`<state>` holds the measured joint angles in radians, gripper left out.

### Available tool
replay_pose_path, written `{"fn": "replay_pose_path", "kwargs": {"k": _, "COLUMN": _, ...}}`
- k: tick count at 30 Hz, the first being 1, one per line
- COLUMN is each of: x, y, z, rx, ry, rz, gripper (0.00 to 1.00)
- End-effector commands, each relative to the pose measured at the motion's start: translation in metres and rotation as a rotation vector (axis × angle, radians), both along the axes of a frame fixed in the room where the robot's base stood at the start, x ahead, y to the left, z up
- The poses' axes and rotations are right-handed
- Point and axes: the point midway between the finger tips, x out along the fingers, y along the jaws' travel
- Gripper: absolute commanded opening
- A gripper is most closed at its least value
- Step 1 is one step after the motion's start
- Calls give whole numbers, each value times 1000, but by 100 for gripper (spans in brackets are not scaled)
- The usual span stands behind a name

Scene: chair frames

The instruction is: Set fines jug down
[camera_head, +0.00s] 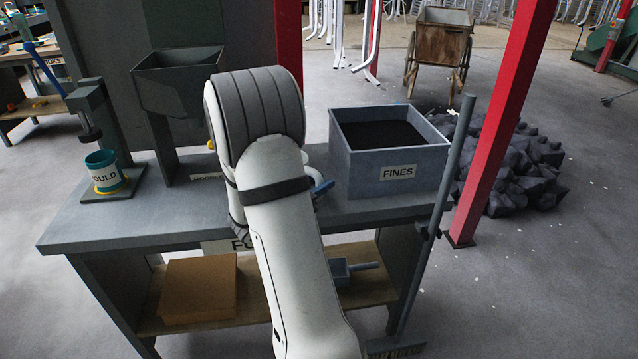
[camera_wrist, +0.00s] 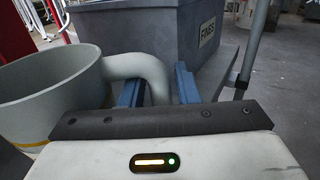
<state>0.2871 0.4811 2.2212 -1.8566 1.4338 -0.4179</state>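The fines jug (camera_wrist: 50,100) is a pale grey vessel with a yellow band, at the left of the wrist view. Its rim faces up and its curved handle (camera_wrist: 150,68) reaches right. The blue fingers of my gripper (camera_wrist: 160,92) stand apart on either side of the handle, with narrow gaps seeming to show beside it. The jug's base is out of the wrist view, so I cannot tell whether it rests on the bench (camera_head: 130,215).
The grey FINES bin (camera_head: 397,172), filled with dark material, stands on the bench to the right; it also shows in the wrist view (camera_wrist: 190,35). A MOULD cup (camera_head: 105,172) and a hopper (camera_head: 180,80) are at the left. A long-handled tool (camera_head: 436,210) leans at the right edge.

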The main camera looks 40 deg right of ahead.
Motion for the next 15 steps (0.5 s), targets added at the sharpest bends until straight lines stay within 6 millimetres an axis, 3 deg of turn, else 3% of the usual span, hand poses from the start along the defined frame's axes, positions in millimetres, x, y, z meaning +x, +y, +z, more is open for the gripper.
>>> {"fn": "replay_pose_path", "kwargs": {"k": 4, "x": 0, "y": 0, "z": 0, "rx": 0, "ry": 0, "rz": 1, "gripper": 41}}
{"fn": "replay_pose_path", "kwargs": {"k": 15, "x": 1, "y": 7, "z": 3, "rx": 0, "ry": 0, "rz": 4, "gripper": 41}}
